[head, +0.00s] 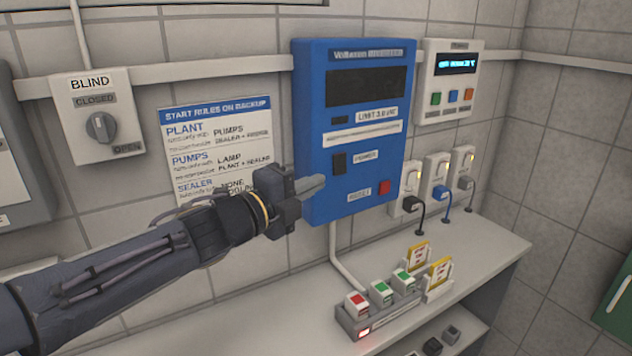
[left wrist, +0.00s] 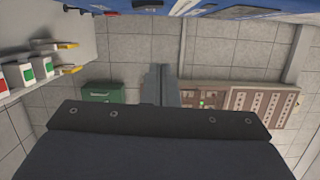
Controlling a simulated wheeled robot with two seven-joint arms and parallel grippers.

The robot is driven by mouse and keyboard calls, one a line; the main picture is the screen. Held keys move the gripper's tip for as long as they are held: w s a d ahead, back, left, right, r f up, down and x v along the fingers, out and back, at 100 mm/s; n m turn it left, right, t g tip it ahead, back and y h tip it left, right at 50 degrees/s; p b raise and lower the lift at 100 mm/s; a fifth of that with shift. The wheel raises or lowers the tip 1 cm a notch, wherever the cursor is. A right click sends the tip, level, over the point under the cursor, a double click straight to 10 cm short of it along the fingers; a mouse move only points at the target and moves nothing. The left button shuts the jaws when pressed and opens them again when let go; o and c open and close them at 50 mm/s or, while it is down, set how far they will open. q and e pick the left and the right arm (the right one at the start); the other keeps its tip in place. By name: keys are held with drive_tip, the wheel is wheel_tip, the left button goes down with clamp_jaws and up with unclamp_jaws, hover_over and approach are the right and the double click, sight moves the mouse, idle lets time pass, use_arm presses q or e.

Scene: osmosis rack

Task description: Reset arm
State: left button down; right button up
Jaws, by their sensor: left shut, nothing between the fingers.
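My left arm reaches in from the left in the head view. Its gripper (head: 312,186) is shut and empty, in front of the lower left part of a blue wall unit (head: 317,150). The shut fingers also show in the left wrist view (left wrist: 161,85). The unit has a dark display, a black switch (head: 339,163) and a red button (head: 384,188). The fingertips point toward the switch side; whether they touch the unit I cannot tell. My right gripper is in neither view.
A shelf (head: 490,245) below holds a block of red and green switches (head: 380,300) and yellow cards (head: 438,270). Plugs sit in wall sockets (head: 437,175) right of the blue unit. A blind knob (head: 101,127) and a rules sign (head: 215,135) are on the wall at left.

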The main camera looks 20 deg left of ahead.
use_arm(q)
drive_tip(key=shift+a, duration=0.1)
drive_tip(key=s+a+f+n+g+y, duration=0.3)
drive_tip(key=s+a+f+n+y, duration=0.45)
drive_tip(key=n, duration=0.75)
drive_tip(key=s+d+f+n+g+h, duration=0.1)
drive_tip(key=s+d+f+n+g, duration=0.1)
drive_tip(key=s, duration=0.4)
drive_tip(key=s+d+f+n+g+h+p, duration=0.1)
drive_tip(key=s+d+f+n+g, duration=0.2)
drive_tip(key=s+f, duration=0.3)
drive_tip(key=s+d+f+n+g+h, duration=0.2)
drive_tip(key=s+d+f+n, duration=0.1)
drive_tip(key=s+f, duration=0.3)
drive_tip(key=shift+s+d+n+g, duration=0.2)
drive_tip(key=shift+d+n+g, duration=0.2)
drive_tip(key=shift+n, duration=0.5)
drive_tip(key=shift+f, duration=0.1)
